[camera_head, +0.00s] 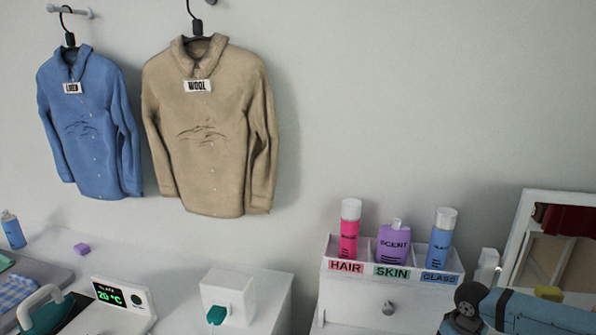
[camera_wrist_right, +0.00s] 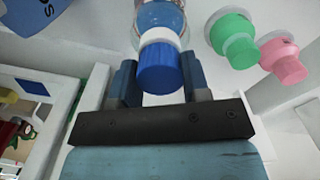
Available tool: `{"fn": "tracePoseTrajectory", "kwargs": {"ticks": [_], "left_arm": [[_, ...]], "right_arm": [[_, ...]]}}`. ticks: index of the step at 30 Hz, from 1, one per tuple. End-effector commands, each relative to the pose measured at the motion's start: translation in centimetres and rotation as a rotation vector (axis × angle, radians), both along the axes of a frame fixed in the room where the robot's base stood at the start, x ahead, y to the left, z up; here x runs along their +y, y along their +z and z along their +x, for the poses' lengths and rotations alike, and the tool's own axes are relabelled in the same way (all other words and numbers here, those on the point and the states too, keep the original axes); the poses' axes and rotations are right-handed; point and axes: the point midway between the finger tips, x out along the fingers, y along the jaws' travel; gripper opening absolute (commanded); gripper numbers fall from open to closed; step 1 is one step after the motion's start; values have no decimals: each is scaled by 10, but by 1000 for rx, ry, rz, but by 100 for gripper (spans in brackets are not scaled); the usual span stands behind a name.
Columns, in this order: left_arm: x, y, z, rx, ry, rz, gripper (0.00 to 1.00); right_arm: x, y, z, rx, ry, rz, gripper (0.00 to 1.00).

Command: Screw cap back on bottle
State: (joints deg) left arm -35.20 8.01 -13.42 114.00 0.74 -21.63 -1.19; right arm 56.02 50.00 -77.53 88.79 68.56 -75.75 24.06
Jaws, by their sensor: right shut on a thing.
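In the right wrist view, my right gripper (camera_wrist_right: 160,82) has its two dark fingers against the sides of a blue cap (camera_wrist_right: 161,68), shut on it. The cap lines up with the white neck ring of a clear bottle (camera_wrist_right: 160,14) holding blue liquid. The bottle's far part is cut off by the top edge. I cannot tell whether the cap is threaded on or only resting against the neck. In the head view only part of my right arm shows at the lower right; its fingers, this cap and this bottle are not visible there. My left gripper is not in view.
A green bottle (camera_wrist_right: 232,36) and a pink one (camera_wrist_right: 283,58) stand close beside the bottle in the wrist view. In the head view, a labelled white organizer (camera_head: 330,247) holds three bottles. A framed mirror (camera_head: 516,240) stands at the right. Shirts hang on the wall.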

Motion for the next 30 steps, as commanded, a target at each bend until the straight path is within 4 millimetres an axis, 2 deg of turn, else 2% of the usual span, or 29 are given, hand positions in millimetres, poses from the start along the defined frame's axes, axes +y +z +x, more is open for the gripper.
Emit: {"fn": "tracePoseTrajectory", "kwargs": {"ticks": [12,30], "left_arm": [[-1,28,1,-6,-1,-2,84],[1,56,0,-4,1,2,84]], "right_arm": [[0,2,0,1,-142,1,16],[0,3,0,2,-358,0,16]]}}
